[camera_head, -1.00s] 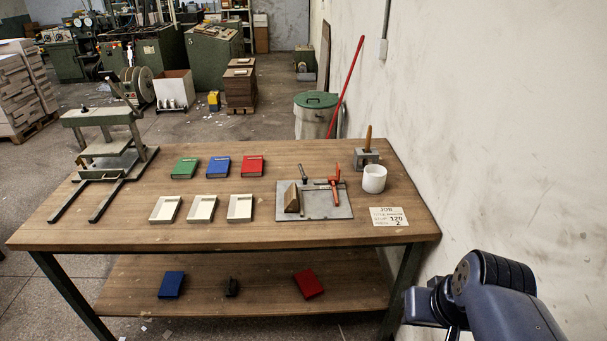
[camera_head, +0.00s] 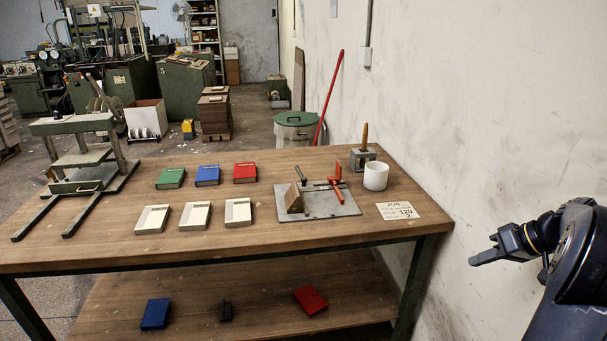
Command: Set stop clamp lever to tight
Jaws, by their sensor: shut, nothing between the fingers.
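A grey metal fixture plate (camera_head: 318,205) lies on the right part of the wooden table. On it stand a brown wedge-shaped block (camera_head: 294,198), a dark-handled part (camera_head: 300,174) and a red clamp lever (camera_head: 337,183). The red lever has an upright part and a part lying along the plate; its exact setting is too small to tell. My gripper (camera_head: 474,261) is at the right, in front of the wall and off the table's right edge. It is shut and empty, pointing left, well apart from the fixture.
On the table (camera_head: 250,233) are a green, a blue and a red box (camera_head: 245,172), several white trays (camera_head: 195,215), a press (camera_head: 80,170), a white cup (camera_head: 375,176), a tool in a grey block (camera_head: 363,158) and a job card (camera_head: 398,211). The wall (camera_head: 470,120) bounds the right.

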